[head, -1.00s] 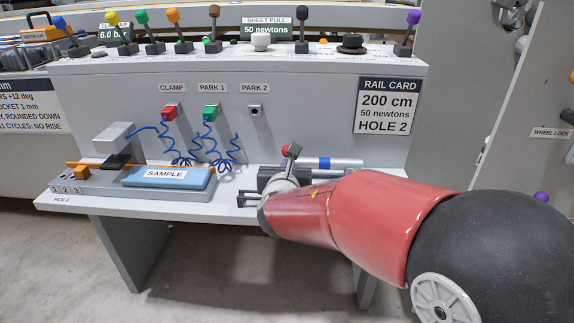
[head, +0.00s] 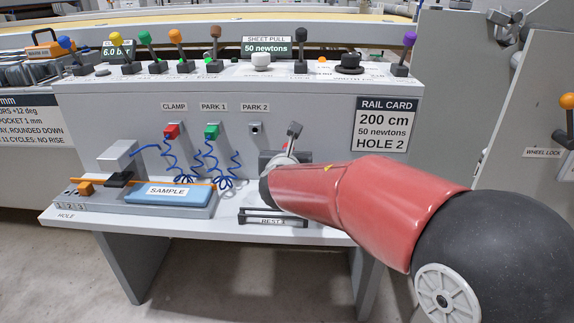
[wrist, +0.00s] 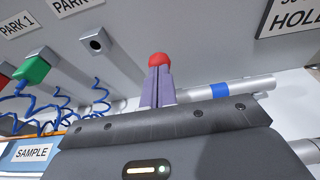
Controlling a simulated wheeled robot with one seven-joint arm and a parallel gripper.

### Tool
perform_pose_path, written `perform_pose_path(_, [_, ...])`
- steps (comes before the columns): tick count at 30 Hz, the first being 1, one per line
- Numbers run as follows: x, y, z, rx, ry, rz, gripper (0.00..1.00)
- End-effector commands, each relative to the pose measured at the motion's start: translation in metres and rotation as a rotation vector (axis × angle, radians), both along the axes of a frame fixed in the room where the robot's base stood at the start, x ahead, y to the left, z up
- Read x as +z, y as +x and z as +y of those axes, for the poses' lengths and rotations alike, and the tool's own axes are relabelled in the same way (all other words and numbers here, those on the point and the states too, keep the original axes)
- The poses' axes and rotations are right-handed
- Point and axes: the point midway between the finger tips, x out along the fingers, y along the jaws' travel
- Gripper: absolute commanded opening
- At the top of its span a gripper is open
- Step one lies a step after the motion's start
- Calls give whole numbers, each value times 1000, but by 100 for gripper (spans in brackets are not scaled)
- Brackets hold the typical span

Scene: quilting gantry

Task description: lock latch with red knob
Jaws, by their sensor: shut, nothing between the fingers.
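A red knob (wrist: 158,59) shows in the wrist view right at the tips of my gripper's fingers. My gripper (wrist: 157,72) is shut with nothing held, and its fingers point at the knob. Whether they touch it I cannot tell. In the head view my gripper (head: 294,128) stands above the bench shelf, in front of the panel, right of the PARK 2 socket.
A light tube with a blue band (wrist: 220,89) lies right of the fingers. Blue coiled hoses (head: 215,168) hang at left from the CLAMP and PARK 1 plugs. A blue SAMPLE block (head: 170,192) lies further left. A dark-framed rest (head: 272,221) is at the shelf's front.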

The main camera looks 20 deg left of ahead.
Motion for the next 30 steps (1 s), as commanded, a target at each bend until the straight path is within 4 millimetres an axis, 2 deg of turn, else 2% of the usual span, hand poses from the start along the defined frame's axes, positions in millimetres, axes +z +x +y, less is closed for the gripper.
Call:
perform_pose_path(12, [16, 25, 6, 0, 0, 2, 0])
perform_pose_path(30, [20, 34, 6, -4, 0, -2, 0])
